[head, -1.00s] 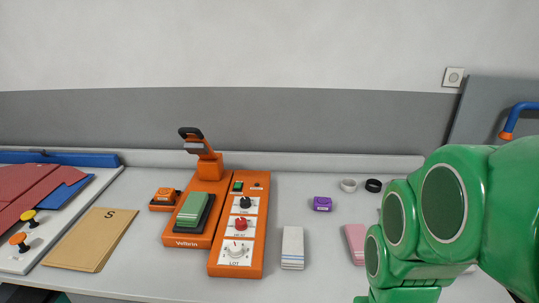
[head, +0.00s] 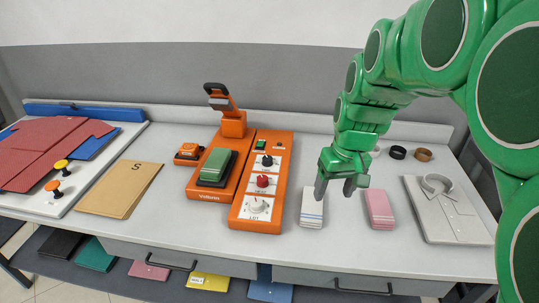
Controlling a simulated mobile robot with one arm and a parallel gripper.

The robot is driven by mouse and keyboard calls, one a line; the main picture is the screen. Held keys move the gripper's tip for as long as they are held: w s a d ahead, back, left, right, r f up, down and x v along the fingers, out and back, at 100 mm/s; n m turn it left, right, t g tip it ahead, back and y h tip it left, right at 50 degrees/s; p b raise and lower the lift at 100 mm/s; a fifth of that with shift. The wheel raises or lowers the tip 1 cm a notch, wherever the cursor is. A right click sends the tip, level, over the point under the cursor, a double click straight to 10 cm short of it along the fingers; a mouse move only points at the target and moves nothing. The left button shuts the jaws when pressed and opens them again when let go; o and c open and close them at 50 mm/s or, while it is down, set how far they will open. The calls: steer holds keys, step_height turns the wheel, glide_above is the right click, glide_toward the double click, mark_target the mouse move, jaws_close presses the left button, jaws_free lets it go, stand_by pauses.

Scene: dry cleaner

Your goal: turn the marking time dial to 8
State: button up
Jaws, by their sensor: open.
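The orange marking machine (head: 198,193) stands on the counter, with a dial panel (head: 237,222) along its right side. The panel carries a black dial (head: 267,160) at the top, a red dial (head: 263,181) in the middle and a white dial (head: 257,205) at the bottom. The white dial's label reads LOT; the black dial's label is too small to read surely, and so are the settings. My gripper (head: 334,188) is open and empty, pointing down to the right of the panel, apart from the dials and over the white striped stack.
A white striped stack (head: 311,216) and a pink stack (head: 380,209) lie right of the panel. A folded shirt (head: 445,215) lies farther right. A small orange block (head: 188,153) sits left of the machine, beyond a tan envelope (head: 118,190). Counter shows bare around the stacks.

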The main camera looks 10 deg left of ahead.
steer(key=w+a+f+n+t+y, duration=0.1)
steer(key=w+a, duration=0.3)
steer(key=w, duration=0.4)
steer(key=w+a+f+n, duration=0.1)
steer(key=w+a+f, duration=0.1)
steer(key=w+a, duration=0.35)
steer(key=n+t+y, duration=0.1)
steer(key=n+t, duration=0.1)
steer(key=n, duration=0.1)
glide_toward(268, 158)
steer(key=shift+x, duration=4.4)
steer(key=shift+c, duration=0.3)
steer(key=c, duration=1)
